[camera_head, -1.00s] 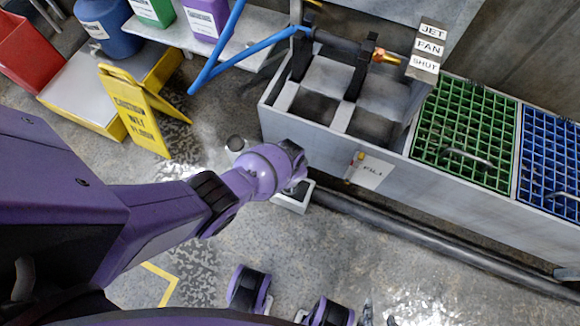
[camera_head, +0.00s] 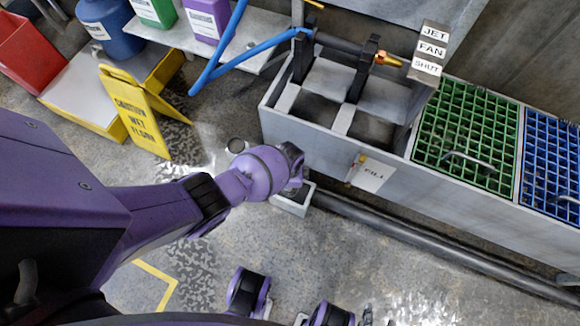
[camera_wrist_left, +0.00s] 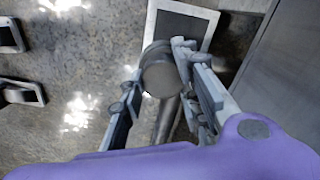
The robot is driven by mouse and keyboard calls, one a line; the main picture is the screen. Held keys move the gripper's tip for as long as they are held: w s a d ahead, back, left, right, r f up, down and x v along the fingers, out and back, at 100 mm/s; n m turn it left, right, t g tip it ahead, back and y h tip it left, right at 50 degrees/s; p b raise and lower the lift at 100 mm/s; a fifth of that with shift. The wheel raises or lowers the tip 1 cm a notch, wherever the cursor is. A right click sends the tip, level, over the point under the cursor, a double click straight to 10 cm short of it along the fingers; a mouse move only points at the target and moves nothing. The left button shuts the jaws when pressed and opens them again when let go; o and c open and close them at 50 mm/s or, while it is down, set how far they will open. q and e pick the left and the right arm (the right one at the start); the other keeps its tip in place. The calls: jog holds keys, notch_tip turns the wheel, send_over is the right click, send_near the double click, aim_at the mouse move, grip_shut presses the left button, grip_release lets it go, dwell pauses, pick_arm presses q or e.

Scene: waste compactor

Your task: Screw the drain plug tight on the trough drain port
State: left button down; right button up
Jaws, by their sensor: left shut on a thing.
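The grey trough (camera_head: 330,143) runs along the wall in the head view, with green and blue grates over its right part. My left arm reaches to its front lower left; the left gripper is hidden behind its wrist there. In the left wrist view, my left gripper (camera_wrist_left: 156,88) is shut on a round grey piece, seemingly the drain plug (camera_wrist_left: 160,78). I cannot make out the drain port or the plug's fit. My right gripper (camera_head: 379,318) shows only as small grey tips at the bottom edge, its opening unclear.
A small pale tray (camera_head: 292,204) lies on the floor under my left wrist; a dark pipe (camera_head: 420,240) runs along the trough's foot. A yellow wet-floor sign (camera_head: 136,110) stands left. The floor ahead is mostly clear.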

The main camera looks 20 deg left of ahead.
pick_arm(q)
jog(key=m, duration=0.1)
jog(key=a+m, duration=0.1)
jog(key=m, duration=0.1)
jog(key=shift+s+a+f+m, duration=0.2)
jog(key=shift+s+m, duration=0.1)
jog(key=shift+s, duration=0.1)
jog(key=c, duration=1.4)
grip_release()
jog(key=shift+o, duration=0.9)
jog(key=shift+w+d+r, duration=0.1)
jog(key=shift+w+d, duration=0.05)
jog(key=shift+d, duration=0.05)
jog(key=shift+w+d, duration=0.15)
jog(key=shift+d, duration=0.1)
jog(key=shift+c, duration=0.4)
